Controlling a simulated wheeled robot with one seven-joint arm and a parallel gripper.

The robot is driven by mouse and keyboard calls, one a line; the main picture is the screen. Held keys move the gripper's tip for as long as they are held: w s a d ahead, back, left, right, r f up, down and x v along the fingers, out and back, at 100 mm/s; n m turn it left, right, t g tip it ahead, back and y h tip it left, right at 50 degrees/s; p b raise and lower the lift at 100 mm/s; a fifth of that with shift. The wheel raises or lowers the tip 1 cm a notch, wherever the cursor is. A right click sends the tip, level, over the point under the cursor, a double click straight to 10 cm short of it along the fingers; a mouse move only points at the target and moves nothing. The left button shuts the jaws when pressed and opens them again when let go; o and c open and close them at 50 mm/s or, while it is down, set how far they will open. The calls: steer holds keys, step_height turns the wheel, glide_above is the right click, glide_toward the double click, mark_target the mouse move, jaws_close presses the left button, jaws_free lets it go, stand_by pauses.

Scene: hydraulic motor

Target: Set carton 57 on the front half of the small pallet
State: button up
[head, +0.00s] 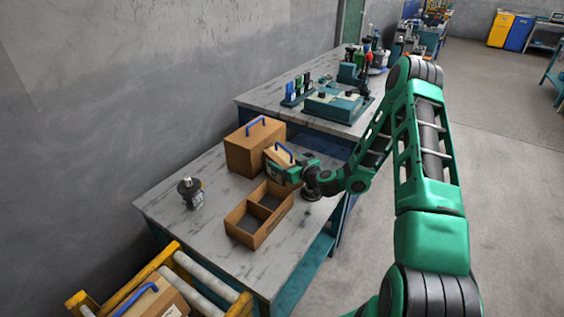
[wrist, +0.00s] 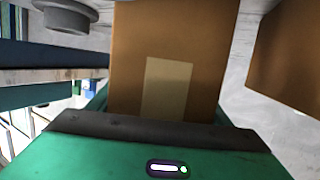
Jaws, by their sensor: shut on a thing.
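My gripper (head: 287,171) is shut on a small brown carton with a blue handle (head: 278,155), just right of a larger carton on the bench. In the wrist view the held carton (wrist: 129,60) fills the middle, with a pale blank-looking label (wrist: 167,88) facing me. I cannot read a number on it, so I cannot tell whether it is carton 57. I cannot tell whether its base touches the bench; the gripper hides its lower part. I cannot make out a small pallet for certain in either view.
The larger blue-handled carton (head: 250,152) stands close behind the held one. A two-part wooden tray (head: 241,240) lies in front. A dark motor-like part (head: 190,192) stands left. The bench's left front (head: 195,235) is clear.

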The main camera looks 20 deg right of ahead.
steer(key=o, duration=2.1)
